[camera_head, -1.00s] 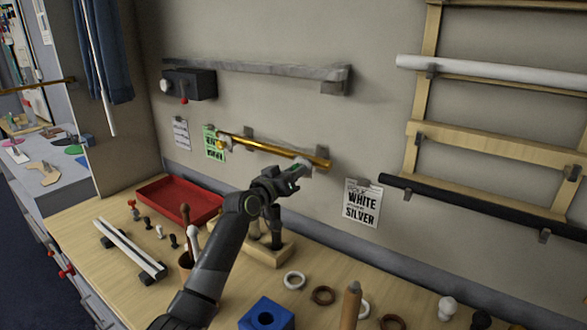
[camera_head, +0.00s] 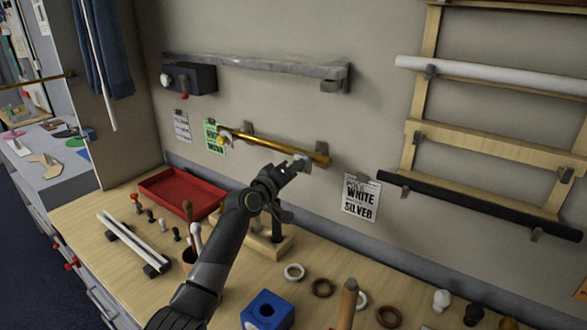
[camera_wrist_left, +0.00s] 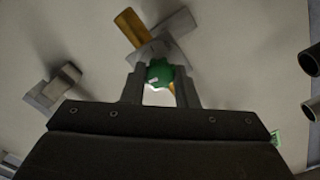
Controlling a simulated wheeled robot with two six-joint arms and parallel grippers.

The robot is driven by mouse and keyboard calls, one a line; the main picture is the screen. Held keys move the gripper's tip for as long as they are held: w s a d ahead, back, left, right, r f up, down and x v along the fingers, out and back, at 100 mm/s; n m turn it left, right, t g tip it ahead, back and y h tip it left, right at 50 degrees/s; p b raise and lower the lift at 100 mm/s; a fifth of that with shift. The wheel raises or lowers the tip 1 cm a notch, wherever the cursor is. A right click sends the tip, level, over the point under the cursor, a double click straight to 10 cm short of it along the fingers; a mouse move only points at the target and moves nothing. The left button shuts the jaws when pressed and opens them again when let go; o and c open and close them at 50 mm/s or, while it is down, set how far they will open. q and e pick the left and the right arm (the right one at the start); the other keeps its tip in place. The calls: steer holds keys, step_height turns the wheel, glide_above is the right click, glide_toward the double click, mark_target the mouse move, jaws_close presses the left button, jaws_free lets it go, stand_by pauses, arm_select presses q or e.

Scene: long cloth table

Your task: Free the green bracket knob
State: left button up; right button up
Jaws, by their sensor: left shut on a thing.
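A brass pole (camera_head: 272,145) is held on the wall by grey brackets. In the left wrist view the green bracket knob (camera_wrist_left: 160,71) sits under a grey bracket (camera_wrist_left: 160,45) through which the brass pole (camera_wrist_left: 129,24) runs. My left gripper (camera_wrist_left: 159,88) has one finger on each side of the knob and is shut on it. In the head view my left gripper (camera_head: 294,166) is at the pole's right part, and the knob is hidden behind it. My right gripper is not in view.
A green card (camera_head: 214,137) and a "WHITE SILVER" card (camera_head: 361,196) are on the wall. Below are a red tray (camera_head: 180,188), a blue block (camera_head: 267,311), several rings and a wooden stand (camera_head: 262,246). A grey rail (camera_head: 255,69) runs above the pole.

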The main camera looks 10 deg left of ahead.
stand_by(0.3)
arm_select(q)
steer(key=o, duration=1)
steer(key=shift+s+a, duration=0.1)
steer(key=b+v, duration=0.3)
steer(key=v, duration=1.4)
steer(key=shift+s+f, duration=0.1)
steer(key=shift+s, duration=0.05)
steer(key=shift+a, duration=0.1)
